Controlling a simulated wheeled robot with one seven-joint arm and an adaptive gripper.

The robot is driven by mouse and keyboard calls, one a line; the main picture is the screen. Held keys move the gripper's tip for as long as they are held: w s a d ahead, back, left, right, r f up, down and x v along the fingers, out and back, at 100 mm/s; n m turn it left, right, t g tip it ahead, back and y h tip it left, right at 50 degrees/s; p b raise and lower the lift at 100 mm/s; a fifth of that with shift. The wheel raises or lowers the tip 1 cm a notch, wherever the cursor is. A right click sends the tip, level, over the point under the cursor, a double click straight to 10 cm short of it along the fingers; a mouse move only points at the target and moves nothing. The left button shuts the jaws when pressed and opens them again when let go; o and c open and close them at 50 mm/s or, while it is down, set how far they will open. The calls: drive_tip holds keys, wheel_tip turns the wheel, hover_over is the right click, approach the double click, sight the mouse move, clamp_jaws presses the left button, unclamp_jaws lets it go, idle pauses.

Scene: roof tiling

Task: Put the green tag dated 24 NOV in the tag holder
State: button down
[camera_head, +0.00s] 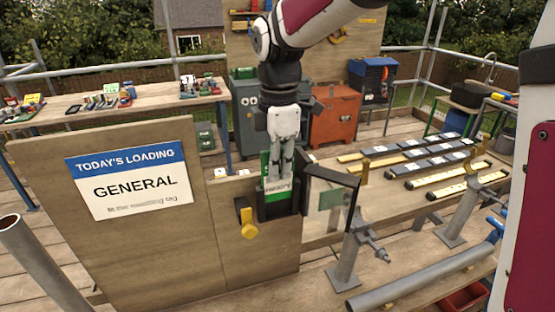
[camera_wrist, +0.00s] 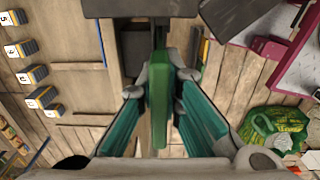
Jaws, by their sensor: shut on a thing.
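My gripper (camera_head: 279,172) points down and is shut on a green tag (camera_head: 265,163) with a white printed label. The date is too small to read. In the wrist view, the green tag (camera_wrist: 160,100) stands edge-on between the two fingers. The black tag holder (camera_head: 265,213) is on the wooden board, directly below my gripper. The tag's lower part overlaps the holder in the head view; I cannot tell how deep it sits. A black-framed clear cover (camera_head: 333,179) stands swung open to the right of the holder.
A bench with dark bars (camera_head: 430,155) lies to the right. A metal pipe (camera_head: 420,279) lies at front right.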

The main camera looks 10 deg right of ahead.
sight(279, 195)
drive_tip(key=shift+f, duration=1.05)
drive_tip(key=shift+s+f+b, duration=0.15)
drive_tip(key=shift+f+b, duration=0.1)
drive_tip(key=shift+f, duration=0.35)
drive_tip(key=shift+s+f+b, duration=0.15)
drive_tip(key=shift+f+b, duration=0.1)
drive_tip(key=shift+f, duration=0.4)
drive_tip(key=shift+w+f, duration=0.1)
drive_tip(key=shift+w, duration=0.1)
drive_tip(key=c, duration=1.7)
unclamp_jaws()
drive_tip(key=shift+w+f, duration=0.1)
drive_tip(key=o, duration=0.5)
drive_tip(key=shift+o, duration=0.5)
drive_tip(key=shift+r, duration=0.3)
